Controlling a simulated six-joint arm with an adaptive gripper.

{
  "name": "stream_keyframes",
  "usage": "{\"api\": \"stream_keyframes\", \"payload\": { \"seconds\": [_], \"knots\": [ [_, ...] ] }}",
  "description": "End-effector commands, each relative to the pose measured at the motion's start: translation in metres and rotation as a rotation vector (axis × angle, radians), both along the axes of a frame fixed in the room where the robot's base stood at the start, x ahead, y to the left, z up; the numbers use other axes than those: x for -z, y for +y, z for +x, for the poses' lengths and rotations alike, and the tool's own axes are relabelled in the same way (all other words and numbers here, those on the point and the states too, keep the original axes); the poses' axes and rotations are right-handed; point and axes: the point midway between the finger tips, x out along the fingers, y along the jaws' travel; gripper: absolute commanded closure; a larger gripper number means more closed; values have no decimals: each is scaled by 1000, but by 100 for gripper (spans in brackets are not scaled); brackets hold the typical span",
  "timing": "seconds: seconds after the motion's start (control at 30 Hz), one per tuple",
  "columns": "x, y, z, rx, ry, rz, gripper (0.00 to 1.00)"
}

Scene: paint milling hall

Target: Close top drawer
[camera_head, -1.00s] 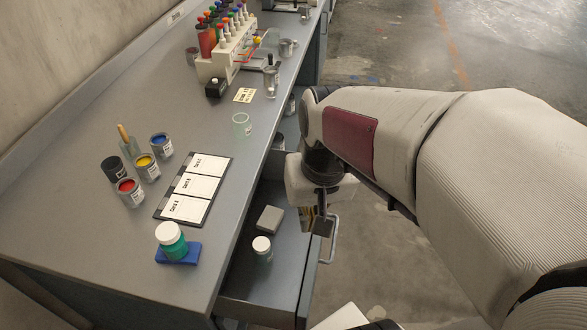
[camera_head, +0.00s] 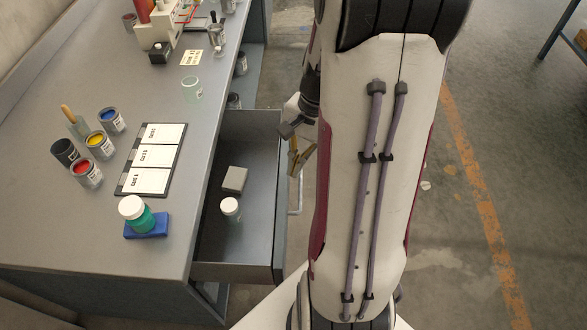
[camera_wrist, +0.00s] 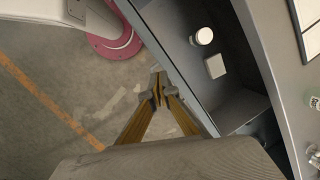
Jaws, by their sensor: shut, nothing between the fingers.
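The top drawer (camera_head: 278,200) is pulled out from under the grey bench, and its open tray shows in the head view. It holds a white-lidded jar (camera_head: 230,208) and a small grey block (camera_head: 234,179). In the wrist view the drawer (camera_wrist: 185,75) runs diagonally, with the jar (camera_wrist: 204,36) and the block (camera_wrist: 215,66) inside. My gripper (camera_wrist: 158,90) is shut and empty, with its yellow-sided fingers together outside the drawer's front panel. In the head view my gripper (camera_head: 294,165) is beside the drawer front, partly hidden by my arm. Contact with the front cannot be told.
A drawer handle (camera_head: 297,195) sticks out from the front. The floor to the right is open.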

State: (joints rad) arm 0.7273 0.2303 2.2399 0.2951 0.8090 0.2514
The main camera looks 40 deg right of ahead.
Motion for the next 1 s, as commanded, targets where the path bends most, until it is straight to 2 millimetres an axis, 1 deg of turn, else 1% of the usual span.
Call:
{"api": "stream_keyframes", "payload": {
  "seconds": [0.03,0.4,0.6,0.77,0.83,0.9,1.0],
  "knots": [
    [8,-6,1,47,10,17,100],
    [63,-49,9,419,70,121,100],
    [89,-69,15,614,95,165,100],
    [105,-83,24,756,106,188,100],
    [109,-88,31,824,108,197,100],
    [110,-94,39,887,102,201,100],
    [107,-104,49,970,89,204,100]
  ]
}}
